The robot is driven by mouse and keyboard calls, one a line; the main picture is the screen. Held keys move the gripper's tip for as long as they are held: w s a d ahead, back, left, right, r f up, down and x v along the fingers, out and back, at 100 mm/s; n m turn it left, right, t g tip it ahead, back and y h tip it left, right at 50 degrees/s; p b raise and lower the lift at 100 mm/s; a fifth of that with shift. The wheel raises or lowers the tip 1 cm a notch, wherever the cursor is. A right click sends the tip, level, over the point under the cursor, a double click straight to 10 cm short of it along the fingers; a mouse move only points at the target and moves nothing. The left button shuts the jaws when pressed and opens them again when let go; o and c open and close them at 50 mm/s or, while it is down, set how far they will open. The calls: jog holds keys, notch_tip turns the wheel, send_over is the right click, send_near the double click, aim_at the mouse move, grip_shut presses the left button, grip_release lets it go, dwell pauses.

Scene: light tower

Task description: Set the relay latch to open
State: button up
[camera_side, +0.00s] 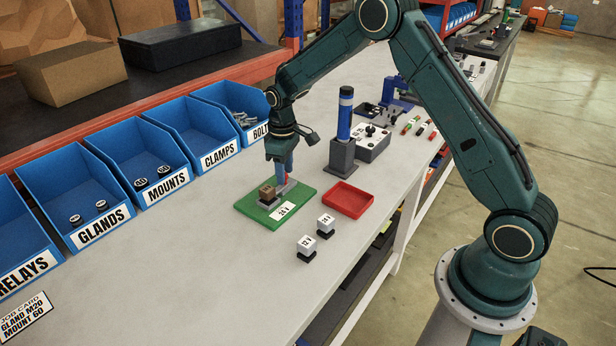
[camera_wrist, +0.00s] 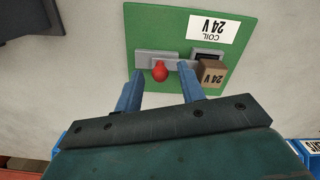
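The green board (camera_side: 249,209) lies on the bench under my gripper (camera_side: 283,168). It also fills the upper middle of the wrist view (camera_wrist: 143,20) and bears a "COIL 24 V" label. A grey latch base on it carries a red knob (camera_wrist: 160,70), the apparent relay latch. A brown "24 V" relay block (camera_wrist: 211,74) sits beside a dark socket at the right end of the base. In the wrist view my gripper (camera_wrist: 158,80) has its two blue fingers apart, one on either side of the red knob. The right finger is close to the brown block. Contact cannot be told.
A red tray (camera_side: 348,207) lies right of the board. Two white-topped blocks (camera_side: 326,222) (camera_side: 306,243) stand in front. A grey stand with a blue post (camera_side: 345,115) rises behind. Blue bins (camera_side: 107,200) line the left.

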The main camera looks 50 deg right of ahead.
grip_shut()
jog(key=shift+d, duration=1.35)
grip_release()
jog(key=shift+d, duration=0.1)
jog(key=shift+r, duration=0.15)
